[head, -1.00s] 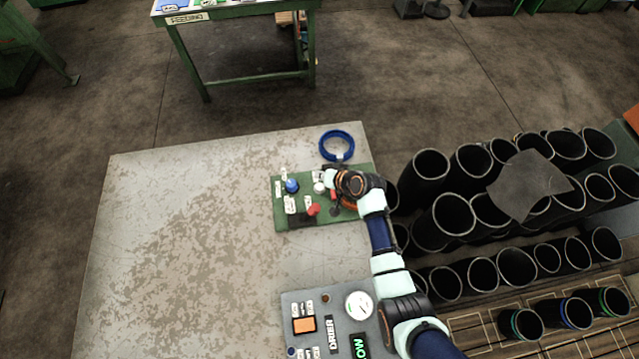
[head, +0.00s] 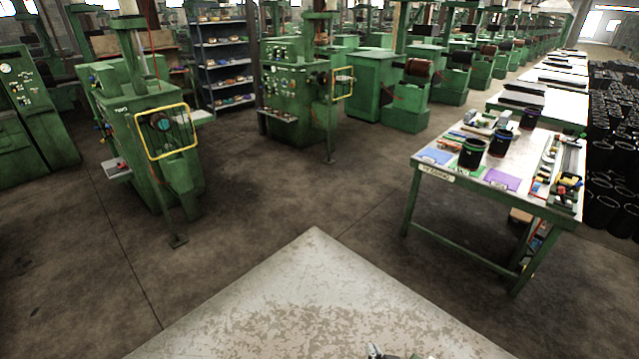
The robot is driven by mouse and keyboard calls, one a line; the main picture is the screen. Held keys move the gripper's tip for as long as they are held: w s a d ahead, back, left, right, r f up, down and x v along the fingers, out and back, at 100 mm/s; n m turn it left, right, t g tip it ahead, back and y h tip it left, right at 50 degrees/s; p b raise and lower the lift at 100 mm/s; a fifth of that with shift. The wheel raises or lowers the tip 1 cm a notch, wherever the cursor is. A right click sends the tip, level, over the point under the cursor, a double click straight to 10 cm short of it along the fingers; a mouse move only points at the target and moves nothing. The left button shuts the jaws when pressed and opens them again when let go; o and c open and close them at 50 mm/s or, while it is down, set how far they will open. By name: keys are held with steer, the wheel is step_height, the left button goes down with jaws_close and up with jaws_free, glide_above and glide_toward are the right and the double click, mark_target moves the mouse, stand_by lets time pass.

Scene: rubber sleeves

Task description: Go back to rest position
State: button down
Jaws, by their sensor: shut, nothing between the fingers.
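In the head view, only a small grey and black tip (head: 378,350) shows at the bottom edge, over the worn pale tabletop. It appears to be the end of my gripper, shut with nothing held. The rest of my arm is below the frame and hidden.
The pale tabletop (head: 315,285) has a corner pointing away from me. A green feeding table (head: 432,178) with black sleeves (head: 472,153) and coloured sheets stands at the right. Green machines (head: 150,130) line the back. Open concrete floor (head: 250,200) lies between.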

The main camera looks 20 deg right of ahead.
steer(key=s+a+r+n+t+y, duration=0.1)
steer(key=s+a+r+n, duration=0.15)
steer(key=a+r, duration=0.6)
steer(key=s+a+r+n+t+y, duration=0.1)
steer(key=s+a+r+n, duration=0.3)
steer(key=a, duration=0.7)
step_height(320, 180, up, 19)
steer(key=w+m+p, duration=0.1)
steer(key=p, duration=1.6)
steer(key=shift+a+t, duration=0.15)
steer(key=shift+t, duration=0.15)
